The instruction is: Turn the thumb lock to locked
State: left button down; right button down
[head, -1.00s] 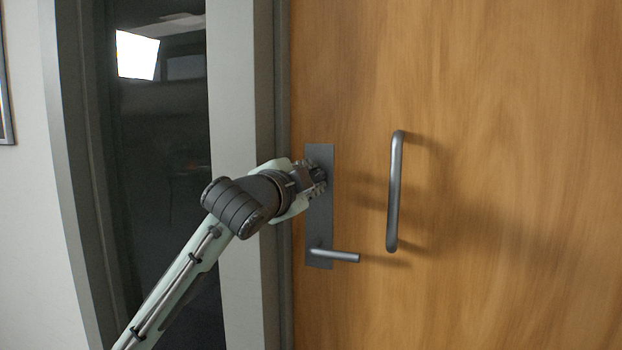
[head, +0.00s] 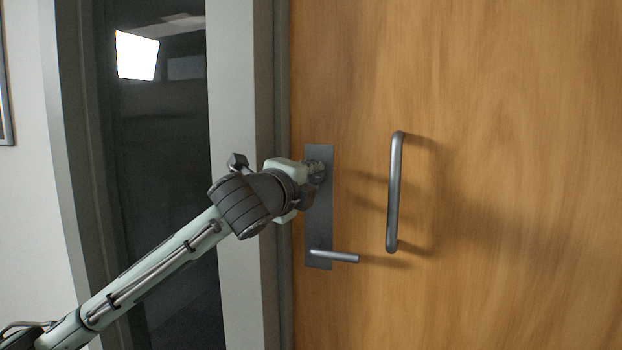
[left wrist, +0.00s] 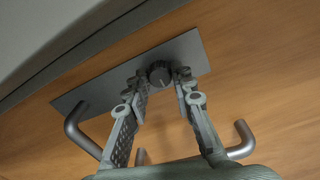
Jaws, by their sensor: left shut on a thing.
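The thumb lock (left wrist: 159,72) is a small dark round knob on a grey lock plate (head: 319,225) fixed to the wooden door. The plate shows in the left wrist view too (left wrist: 98,87). My left gripper (head: 317,173) reaches the upper part of the plate from the left and hides most of the knob in the head view. In the left wrist view the left gripper's fingers (left wrist: 162,76) stand on either side of the knob, shut on it. A pale line shows on the knob's face; I cannot tell which lock state it marks. My right gripper is not in view.
A lever handle (head: 335,256) sticks out to the right at the plate's lower end. A vertical pull handle (head: 394,195) stands on the door right of the plate. The grey door frame (head: 265,100) and a dark glass panel (head: 165,150) are to the left.

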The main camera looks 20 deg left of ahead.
pick_arm(q)
jog(key=shift+f, duration=0.1)
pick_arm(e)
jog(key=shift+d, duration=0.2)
pick_arm(q)
jog(key=c, duration=1.7)
grip_release()
jog(key=shift+c, duration=0.2)
jog(key=o, duration=0.5)
jog(key=shift+c, duration=0.2)
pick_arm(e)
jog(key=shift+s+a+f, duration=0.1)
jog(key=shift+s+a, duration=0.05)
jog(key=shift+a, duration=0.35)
pick_arm(q)
jog(key=shift+s, duration=0.15)
jog(key=s, duration=1.1)
jog(key=shift+s+a+r, duration=0.2)
jog(key=shift+s+r, duration=0.15)
jog(key=shift+s, duration=0.05)
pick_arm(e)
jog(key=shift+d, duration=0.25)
